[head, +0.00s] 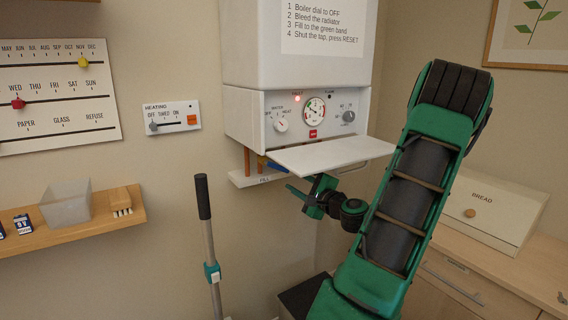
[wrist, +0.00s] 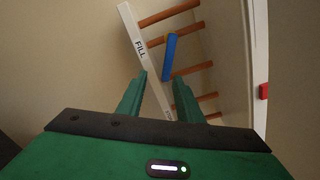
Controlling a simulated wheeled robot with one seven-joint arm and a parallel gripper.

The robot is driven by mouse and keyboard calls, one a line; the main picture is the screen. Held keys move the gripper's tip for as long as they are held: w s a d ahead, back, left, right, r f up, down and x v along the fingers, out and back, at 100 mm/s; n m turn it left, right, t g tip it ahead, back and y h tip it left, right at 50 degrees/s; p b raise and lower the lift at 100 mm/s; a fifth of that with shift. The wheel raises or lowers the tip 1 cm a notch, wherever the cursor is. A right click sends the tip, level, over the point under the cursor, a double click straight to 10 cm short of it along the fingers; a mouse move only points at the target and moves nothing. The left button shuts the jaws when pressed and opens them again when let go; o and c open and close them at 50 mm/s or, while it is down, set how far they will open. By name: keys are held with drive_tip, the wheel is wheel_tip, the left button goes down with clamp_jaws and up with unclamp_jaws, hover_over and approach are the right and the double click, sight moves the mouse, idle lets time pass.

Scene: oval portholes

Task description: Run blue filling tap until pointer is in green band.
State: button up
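The blue filling tap lever (head: 277,166) sits under the boiler, above the strip marked FILL (head: 262,179). In the wrist view the blue lever (wrist: 169,55) lies among copper pipes, beyond my fingertips. My gripper (wrist: 159,77) is open and empty, with the lever ahead of the gap and apart from both fingers. In the head view my gripper (head: 296,190) is just below and right of the lever. The round gauge (head: 314,110) is on the boiler panel and shows some green; its pointer is too small to read surely.
The boiler's white flap (head: 333,155) juts out above my gripper. Copper pipes (wrist: 168,14) flank the lever. A red lamp (head: 297,98) is lit by the gauge. A grey pole with a black grip (head: 204,197) stands left; a bread bin (head: 490,208) is at right.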

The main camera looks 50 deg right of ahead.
sight(283, 170)
drive_tip(key=x, duration=0.3)
drive_tip(key=r+x, duration=0.1)
drive_tip(key=x, duration=0.5)
drive_tip(key=shift+d+r, duration=0.15)
drive_tip(key=shift+r, duration=0.05)
drive_tip(key=shift+s, duration=0.1)
clamp_jaws()
